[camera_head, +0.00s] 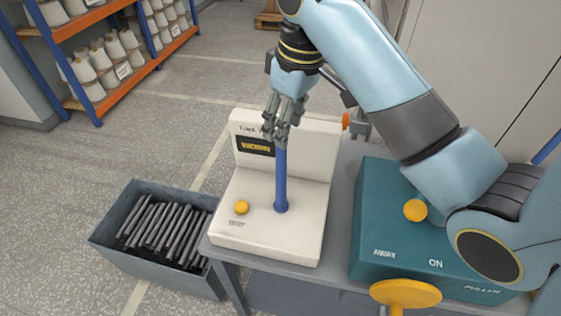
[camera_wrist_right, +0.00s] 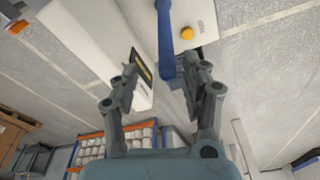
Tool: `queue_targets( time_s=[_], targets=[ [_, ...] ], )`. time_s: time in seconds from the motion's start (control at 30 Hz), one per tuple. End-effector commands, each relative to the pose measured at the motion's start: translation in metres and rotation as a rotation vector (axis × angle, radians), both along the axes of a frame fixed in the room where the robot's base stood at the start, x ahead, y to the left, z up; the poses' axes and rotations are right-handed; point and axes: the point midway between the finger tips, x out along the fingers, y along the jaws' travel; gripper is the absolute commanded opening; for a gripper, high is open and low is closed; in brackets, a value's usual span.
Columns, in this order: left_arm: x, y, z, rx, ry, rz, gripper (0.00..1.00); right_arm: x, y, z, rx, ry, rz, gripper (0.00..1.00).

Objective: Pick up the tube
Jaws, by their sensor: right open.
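The blue tube (camera_head: 281,182) stands upright on the white test machine (camera_head: 262,237), which carries a small dark display. My right gripper (camera_head: 281,130) points down at the top of the tube. In the right wrist view the blue tube (camera_wrist_right: 165,40) reaches in between the two spread fingers of my right gripper (camera_wrist_right: 165,72), closer to the right-hand finger. The fingers are open, and I cannot tell whether one touches the tube. The tube's top end is partly hidden by the fingers in the head view. My left gripper is not in view.
A grey bin (camera_head: 115,243) of dark tubes stands at the lower left. A teal puller box (camera_head: 375,220) with yellow knobs sits right of the white machine, under my right arm. A shelf of cones (camera_head: 100,100) stands at the back left. Floor between is clear.

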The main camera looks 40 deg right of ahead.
Motion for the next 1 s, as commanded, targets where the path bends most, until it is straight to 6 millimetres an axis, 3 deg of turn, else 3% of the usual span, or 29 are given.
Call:
queue_targets(
  time_s=[0.1, 0.23, 0.6, 0.87, 1.0],
  targets=[
    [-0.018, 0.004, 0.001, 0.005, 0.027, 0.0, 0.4, 0.002, 0.001, -0.019, 0.0, 0.003, 0.0, 0.46],
    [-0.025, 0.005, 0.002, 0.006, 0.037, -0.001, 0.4, 0.004, 0.002, -0.031, -0.001, 0.002, 0.0, 0.46],
    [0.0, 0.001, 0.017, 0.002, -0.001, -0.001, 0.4, 0.009, 0.011, -0.077, -0.001, 0.002, 0.0, 0.46],
    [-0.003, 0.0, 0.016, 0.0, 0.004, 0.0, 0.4, 0.01, 0.011, -0.083, -0.001, 0.0, 0.0, 0.46],
    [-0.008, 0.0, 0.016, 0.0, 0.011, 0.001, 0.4, 0.01, 0.011, -0.083, -0.001, 0.0, 0.0, 0.32]
  ],
)
